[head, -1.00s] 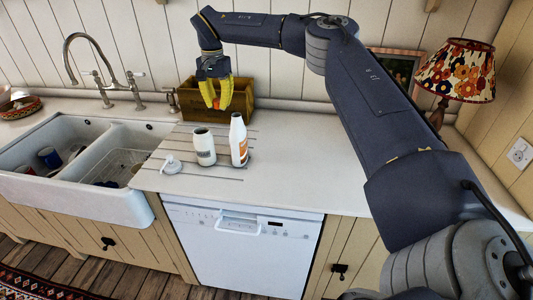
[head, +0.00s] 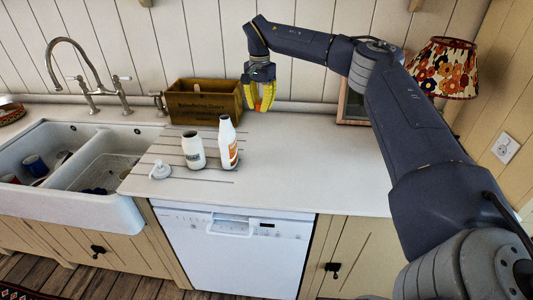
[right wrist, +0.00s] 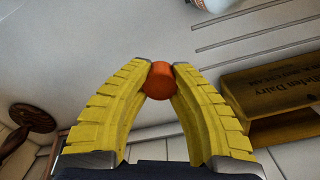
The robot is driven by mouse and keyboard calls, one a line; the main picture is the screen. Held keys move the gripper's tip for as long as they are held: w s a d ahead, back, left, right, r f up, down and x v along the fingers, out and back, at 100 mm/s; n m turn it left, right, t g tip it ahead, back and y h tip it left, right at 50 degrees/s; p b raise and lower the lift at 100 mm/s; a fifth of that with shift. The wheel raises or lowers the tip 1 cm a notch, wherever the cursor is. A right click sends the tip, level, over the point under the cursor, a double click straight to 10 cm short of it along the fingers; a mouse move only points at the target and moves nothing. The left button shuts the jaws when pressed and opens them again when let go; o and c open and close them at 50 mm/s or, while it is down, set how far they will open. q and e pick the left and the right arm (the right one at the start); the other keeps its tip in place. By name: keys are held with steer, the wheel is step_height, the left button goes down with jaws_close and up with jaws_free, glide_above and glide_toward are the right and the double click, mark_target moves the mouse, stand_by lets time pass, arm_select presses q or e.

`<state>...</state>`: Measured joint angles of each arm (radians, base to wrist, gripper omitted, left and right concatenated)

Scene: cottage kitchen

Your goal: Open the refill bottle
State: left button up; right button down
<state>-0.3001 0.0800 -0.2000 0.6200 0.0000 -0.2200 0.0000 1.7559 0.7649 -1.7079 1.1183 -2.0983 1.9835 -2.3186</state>
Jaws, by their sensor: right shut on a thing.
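The refill bottle (head: 228,148), white with an orange label, stands upright on the counter with no cap on its neck. My right gripper (head: 262,106) is above the counter, behind and right of the bottle and apart from it. In the right wrist view its yellow fingers are shut on a small orange cap (right wrist: 159,80). A white dispenser bottle (head: 193,151) with a dark open mouth stands upright just left of the refill bottle. Its white pump head (head: 160,170) lies on the counter to the left. My left gripper is not in view.
A wooden crate (head: 205,103) stands against the wall, left of my right gripper. A white double sink (head: 120,205) is at the left. A lamp (head: 445,68) with a flowered shade is at the right. The counter (head: 305,165) right of the bottles is clear.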

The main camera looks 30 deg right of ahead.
mark_target(261, 154)
step_height(261, 154, down, 20)
steer(key=shift+r, duration=0.25)
stand_by(0.5)
steer(key=shift+f, duration=0.15)
steer(key=c, duration=1.3)
jaws_free()
